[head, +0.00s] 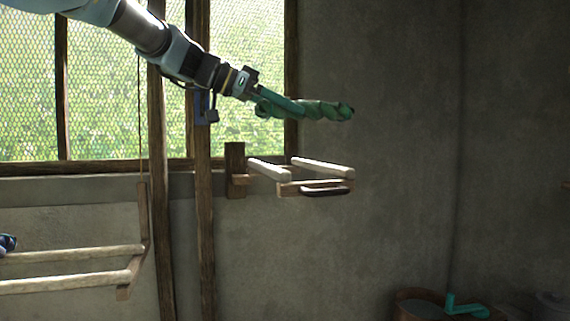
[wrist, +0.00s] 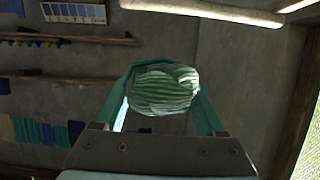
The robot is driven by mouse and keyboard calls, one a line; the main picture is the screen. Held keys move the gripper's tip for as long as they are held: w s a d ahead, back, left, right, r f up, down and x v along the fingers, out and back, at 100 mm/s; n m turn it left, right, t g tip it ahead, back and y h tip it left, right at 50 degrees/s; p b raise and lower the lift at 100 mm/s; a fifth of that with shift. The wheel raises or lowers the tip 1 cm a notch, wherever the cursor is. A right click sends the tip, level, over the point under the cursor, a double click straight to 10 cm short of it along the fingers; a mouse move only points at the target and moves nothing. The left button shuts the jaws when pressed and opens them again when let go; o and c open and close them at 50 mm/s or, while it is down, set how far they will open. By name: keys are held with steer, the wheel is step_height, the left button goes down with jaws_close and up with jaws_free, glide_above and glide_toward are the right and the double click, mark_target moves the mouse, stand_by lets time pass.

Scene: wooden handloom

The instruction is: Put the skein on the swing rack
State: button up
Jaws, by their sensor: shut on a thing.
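The skein (head: 322,110) is a twisted green bundle, held level in front of the window's right edge in the head view. In the wrist view the skein (wrist: 162,88) shows striped green and white between the two teal fingers. My gripper (head: 290,105) is shut on it; the fingers also show in the wrist view (wrist: 165,105). The swing rack (head: 316,187) has two pale rods and a dark handle at its front, and is fixed to a wooden post. The skein is above the rack and apart from it.
Another rack with pale rods (head: 70,281) hangs at the lower left. Wooden posts (head: 204,240) stand left of the swing rack. The wall space right of the rack is clear.

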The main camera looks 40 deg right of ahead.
step_height(320, 180, down, 5)
steer(key=shift+w+f, duration=0.15)
steer(key=shift+f, duration=2.3)
steer(key=o, duration=1.5)
steer(key=b+v, duration=0.1)
steer(key=v, duration=1.1)
steer(key=shift+b, duration=0.35)
